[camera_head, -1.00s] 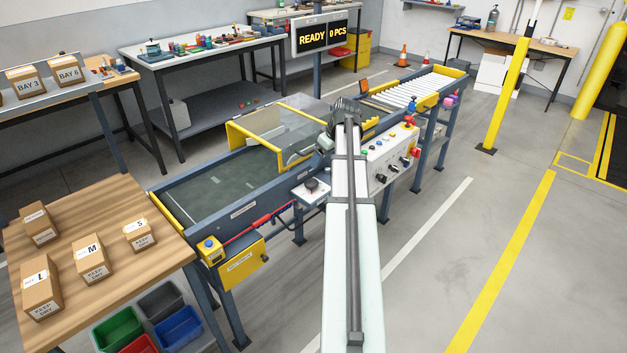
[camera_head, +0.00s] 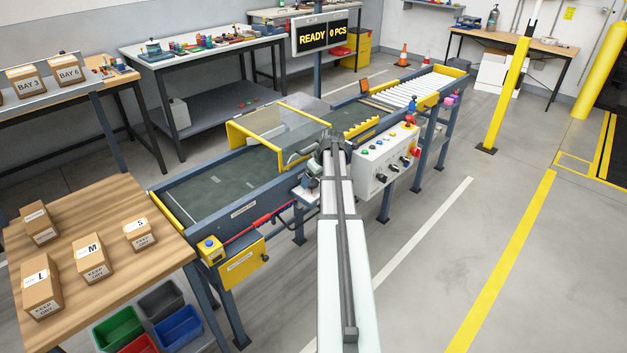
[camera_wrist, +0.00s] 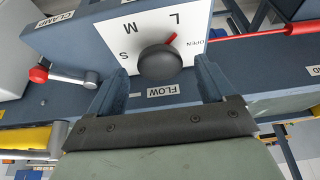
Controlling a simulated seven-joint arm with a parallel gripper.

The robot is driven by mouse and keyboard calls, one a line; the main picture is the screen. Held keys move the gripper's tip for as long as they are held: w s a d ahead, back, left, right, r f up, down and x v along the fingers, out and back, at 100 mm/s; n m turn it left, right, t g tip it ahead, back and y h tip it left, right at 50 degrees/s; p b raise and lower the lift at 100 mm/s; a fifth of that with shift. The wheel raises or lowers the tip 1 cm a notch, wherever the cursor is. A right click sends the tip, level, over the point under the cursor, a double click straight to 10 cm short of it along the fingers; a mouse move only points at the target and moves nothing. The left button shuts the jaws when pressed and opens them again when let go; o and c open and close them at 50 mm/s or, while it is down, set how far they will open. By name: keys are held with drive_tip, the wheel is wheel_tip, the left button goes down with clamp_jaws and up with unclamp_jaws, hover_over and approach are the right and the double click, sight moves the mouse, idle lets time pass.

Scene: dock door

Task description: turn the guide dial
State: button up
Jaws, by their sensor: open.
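The guide dial (camera_wrist: 158,61) is a round black knob with a red pointer, on a white plate (camera_wrist: 190,50) lettered S, M and L. The letters appear upside down in the wrist view, and the red pointer is toward the L. My gripper (camera_wrist: 161,75) is open, one finger at each side of the knob's near part; I cannot tell whether they touch it. In the head view my gripper (camera_head: 308,180) is at the conveyor's near side and hides the dial.
A clamp lever with a red ball (camera_wrist: 39,75) is left of the dial. In the head view, the control box (camera_head: 385,160) stands right of my arm, and a guard hood (camera_head: 275,128) spans the conveyor.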

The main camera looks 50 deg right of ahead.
drive_tip(key=shift+w+f, duration=0.2)
drive_tip(key=shift+f, duration=0.35)
drive_tip(key=c, duration=1)
drive_tip(key=shift+d+n+y, duration=0.15)
drive_tip(key=shift+n+y, duration=0.45)
drive_tip(key=shift+n, duration=0.9)
drive_tip(key=shift+c, duration=0.2)
drive_tip(key=o, duration=1)
drive_tip(key=shift+o, duration=0.2)
drive_tip(key=shift+r, duration=0.1)
drive_tip(key=v, duration=1.3)
drive_tip(key=shift+r, duration=0.3)
